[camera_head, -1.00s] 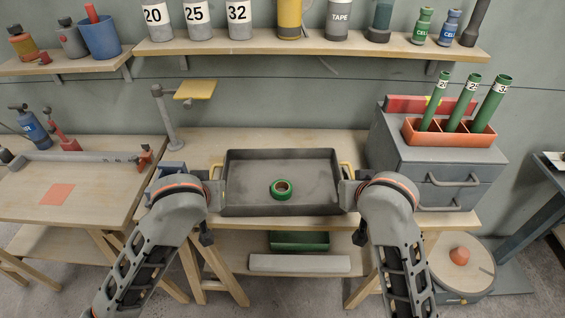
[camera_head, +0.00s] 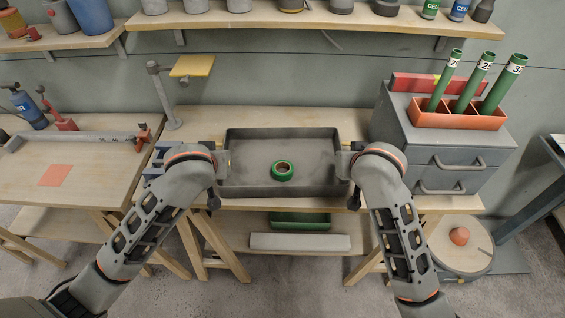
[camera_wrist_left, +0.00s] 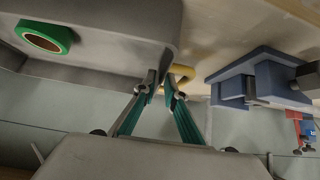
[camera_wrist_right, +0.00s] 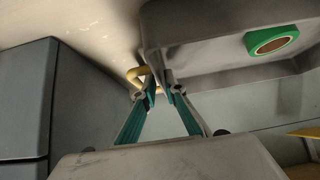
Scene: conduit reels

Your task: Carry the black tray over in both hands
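The black tray (camera_head: 240,186) sits level on the middle bench, with a yellow handle at each end. A green tape roll (camera_head: 283,171) lies inside it. My left gripper (camera_wrist_left: 163,84) is at the tray's left end, its fingers close together around the yellow handle (camera_wrist_left: 187,73) beside the tray wall. My right gripper (camera_wrist_right: 161,85) is likewise closed at the right-end handle (camera_wrist_right: 134,74). Both grippers look shut on the tray's handles, though the fingers partly hide the contact. The head view hides both sets of fingertips.
A grey drawer cabinet (camera_head: 440,160) with an orange holder (camera_head: 455,118) of green tubes stands right of the tray. A blue vise-like block (camera_wrist_left: 262,80) is close to my left gripper. A lamp-like stand (camera_head: 165,95) is behind left. A shelf (camera_head: 320,20) runs above. The bench behind the tray is clear.

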